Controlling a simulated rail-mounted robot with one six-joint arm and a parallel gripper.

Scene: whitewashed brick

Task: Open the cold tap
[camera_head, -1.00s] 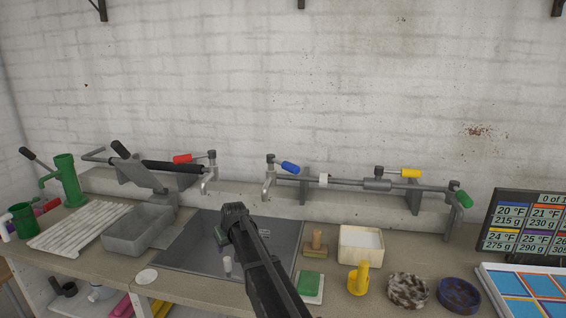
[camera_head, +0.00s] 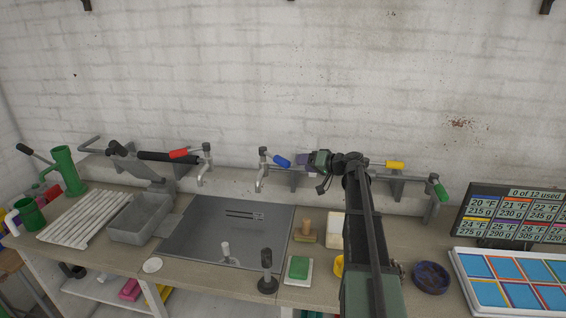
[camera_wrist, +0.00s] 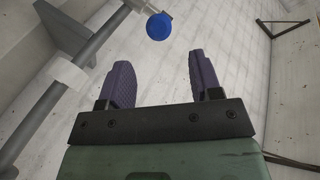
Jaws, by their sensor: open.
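The blue tap handle (camera_head: 281,161) sits on a grey lever beside the middle spout (camera_head: 260,183), above the sink plate's back edge. It points to the right. My gripper (camera_head: 303,160) is just to the right of the blue handle, apart from it, by the wall pipe. In the wrist view the blue handle end (camera_wrist: 159,27) shows round, ahead of the gap between my two purple fingers (camera_wrist: 161,65). The fingers are apart with nothing between them. A red tap handle (camera_head: 180,154) is on the left spout (camera_head: 205,170).
Yellow (camera_head: 395,165) and green (camera_head: 440,190) handles are on the pipe to the right. The wall pipe (camera_wrist: 45,110) and a bracket (camera_wrist: 68,28) run close to my left finger. The sink plate (camera_head: 210,215) is low and clear near the taps.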

